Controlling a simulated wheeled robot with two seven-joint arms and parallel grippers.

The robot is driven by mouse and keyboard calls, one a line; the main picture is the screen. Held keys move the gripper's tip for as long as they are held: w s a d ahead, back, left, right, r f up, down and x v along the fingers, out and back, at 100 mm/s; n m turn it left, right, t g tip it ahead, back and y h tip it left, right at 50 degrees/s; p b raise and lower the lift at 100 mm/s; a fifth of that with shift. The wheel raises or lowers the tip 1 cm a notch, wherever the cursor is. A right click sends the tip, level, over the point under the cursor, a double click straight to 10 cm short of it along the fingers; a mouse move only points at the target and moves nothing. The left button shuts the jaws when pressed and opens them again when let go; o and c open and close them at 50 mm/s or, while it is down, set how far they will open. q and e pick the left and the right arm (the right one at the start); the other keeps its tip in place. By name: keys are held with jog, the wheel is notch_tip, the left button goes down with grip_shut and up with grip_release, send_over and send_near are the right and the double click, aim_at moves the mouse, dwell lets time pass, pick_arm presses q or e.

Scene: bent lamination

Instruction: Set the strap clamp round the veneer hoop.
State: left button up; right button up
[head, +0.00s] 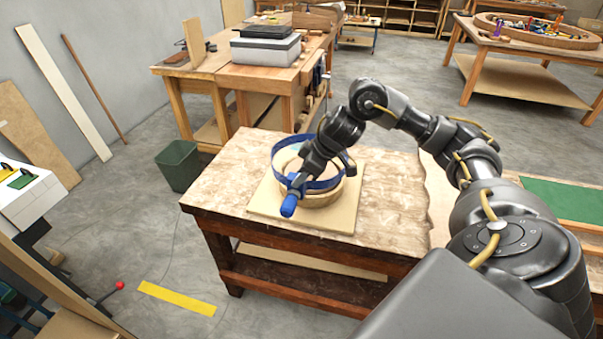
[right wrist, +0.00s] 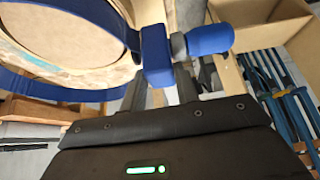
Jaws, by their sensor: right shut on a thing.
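The veneer hoop (head: 323,200) is a pale wooden ring lying on a light board on the workbench. The strap clamp (head: 325,185) is a blue band with a blue handle (head: 289,205); its loop sits at the hoop's upper part, and I cannot tell whether it is fully round it or just above. My right gripper (head: 298,181) is shut on the clamp near its handle, at the hoop's front left. In the right wrist view the fingers (right wrist: 162,92) meet the clamp's blue block (right wrist: 156,56), with the handle (right wrist: 209,40) to its right. My left gripper is out of view.
The light board (head: 262,203) lies on the workbench (head: 225,180), whose top is otherwise largely clear to the left. A green bin (head: 179,165) stands on the floor left of it. Another bench with a grey box (head: 265,50) stands behind. A yellow strip (head: 177,298) marks the floor.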

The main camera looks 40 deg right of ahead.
aim_at(304, 195)
jog(key=shift+f, duration=0.15)
jog(key=shift+f+b, duration=1)
jog(key=shift+f, duration=1.35)
jog(key=shift+f+b, duration=0.7)
jog(key=shift+f, duration=1.2)
jog(key=o, duration=1)
